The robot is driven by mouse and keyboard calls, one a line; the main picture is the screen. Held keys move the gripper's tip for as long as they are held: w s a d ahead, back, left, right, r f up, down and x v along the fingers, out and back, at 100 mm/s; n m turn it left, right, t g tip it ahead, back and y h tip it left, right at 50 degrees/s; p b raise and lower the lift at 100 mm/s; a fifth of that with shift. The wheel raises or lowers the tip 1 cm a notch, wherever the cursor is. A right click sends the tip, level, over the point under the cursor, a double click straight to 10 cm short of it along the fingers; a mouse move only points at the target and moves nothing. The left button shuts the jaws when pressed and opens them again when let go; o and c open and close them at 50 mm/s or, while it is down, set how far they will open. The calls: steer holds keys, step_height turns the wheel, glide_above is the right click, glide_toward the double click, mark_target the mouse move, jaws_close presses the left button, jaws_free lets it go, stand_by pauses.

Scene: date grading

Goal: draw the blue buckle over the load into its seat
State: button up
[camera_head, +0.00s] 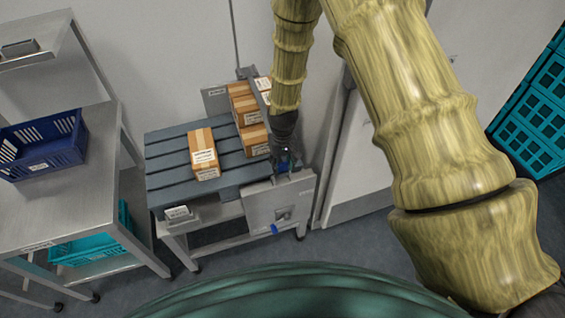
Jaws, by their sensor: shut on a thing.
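My gripper (288,164) points down at the right edge of a slatted grey pallet (165,165), just above a grey metal plate (262,205). It is shut on a small bluish thing that seems to be the blue buckle; the fingers hide most of it. A grey strap or bar (261,103) runs beside the cartons towards my gripper. The load is several brown cartons: one stands apart (203,150), others (243,103) are stacked at the back right. The plate carries a small grey fitting (284,214), possibly the seat, and a small blue part (274,229) at its lower edge.
A steel table (70,205) with a dark blue crate (70,158) stands at the left, a teal crate (95,247) on its lower shelf. Teal crates (540,105) are stacked at the far right. A wall is close behind the pallet.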

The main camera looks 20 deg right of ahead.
mark_target(282, 172)
steer(key=shift+f+b, duration=0.95)
steer(key=shift+f, duration=1.35)
steer(key=shift+f, duration=0.15)
steer(key=o, duration=1.1)
steer(key=shift+o, duration=0.2)
step_height(282, 172, up, 12)
steer(key=s+f, duration=0.9)
steer(key=s+d+f, duration=0.1)
steer(key=s+f, duration=0.2)
steer(key=s, duration=0.6)
steer(key=s+d+f, duration=0.1)
steer(key=s+f, duration=0.2)
steer(key=s, duration=0.6)
steer(key=s+d+f, duration=0.1)
steer(key=s+f, duration=0.3)
steer(key=s, duration=0.5)
steer(key=shift+s+d+m, duration=0.15)
steer(key=shift+d+m, duration=0.05)
steer(key=shift+m, duration=0.2)
